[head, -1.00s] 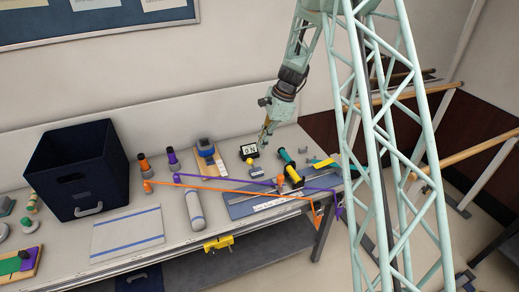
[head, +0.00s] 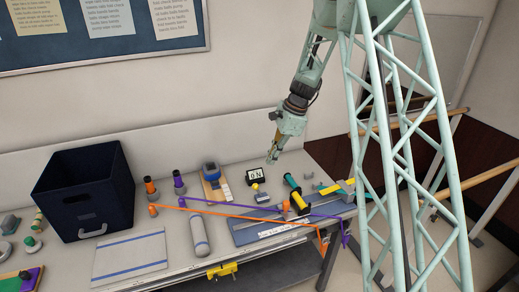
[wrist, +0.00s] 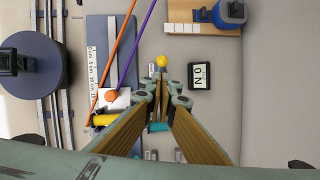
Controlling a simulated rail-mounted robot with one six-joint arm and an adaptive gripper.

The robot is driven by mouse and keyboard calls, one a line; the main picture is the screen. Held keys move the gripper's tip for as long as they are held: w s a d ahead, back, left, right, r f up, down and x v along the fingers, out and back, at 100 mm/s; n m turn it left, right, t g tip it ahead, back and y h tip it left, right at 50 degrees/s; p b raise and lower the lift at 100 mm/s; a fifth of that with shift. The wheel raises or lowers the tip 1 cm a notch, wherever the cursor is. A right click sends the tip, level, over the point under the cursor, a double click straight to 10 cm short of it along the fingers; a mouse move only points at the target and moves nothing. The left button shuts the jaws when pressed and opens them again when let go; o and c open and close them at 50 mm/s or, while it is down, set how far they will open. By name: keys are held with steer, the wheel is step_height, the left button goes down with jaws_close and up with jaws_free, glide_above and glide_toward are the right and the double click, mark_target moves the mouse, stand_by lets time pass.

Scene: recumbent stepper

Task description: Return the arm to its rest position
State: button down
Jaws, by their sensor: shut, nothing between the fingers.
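My gripper (head: 270,160) hangs at the end of my pale green arm, above the back right part of the bench. It is shut and empty. A small black-framed display (head: 255,176) stands just below it in the head view, apart from the fingers. In the wrist view my gripper (wrist: 164,82) points down over the bench. The display (wrist: 199,76) is to the right of the fingertips. A small yellow ball-topped piece (wrist: 161,60) shows just past the fingertips. The arm is still stretched out over the bench.
A dark blue bin (head: 84,190) stands at the bench's left. An orange band (head: 240,213) and a purple band (head: 260,208) run across the bench near a blue board (head: 262,232). A teal and yellow handled device (head: 297,197) lies near the right end. Free air surrounds my gripper.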

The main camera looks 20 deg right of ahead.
steer(key=s+a+r+n+h+b, duration=0.1)
steer(key=s+a+r+n, duration=0.2)
steer(key=s+r, duration=0.5)
steer(key=s+a+r+n+b, duration=0.1)
steer(key=s+a+r+n, duration=0.25)
steer(key=s+r, duration=0.5)
steer(key=s+a+r+n+h+b, duration=0.1)
steer(key=s+a+r+n, duration=0.2)
steer(key=s+r, duration=0.5)
steer(key=s+a+r+n+t+h+b, duration=0.1)
steer(key=s+n, duration=0.8)
steer(key=s, duration=2.2)
steer(key=shift+s+a+n+t+h+b, duration=0.25)
steer(key=shift+a+n+t+h+b, duration=0.1)
steer(key=shift+t+b, duration=0.5)
steer(key=shift+w, duration=0.15)
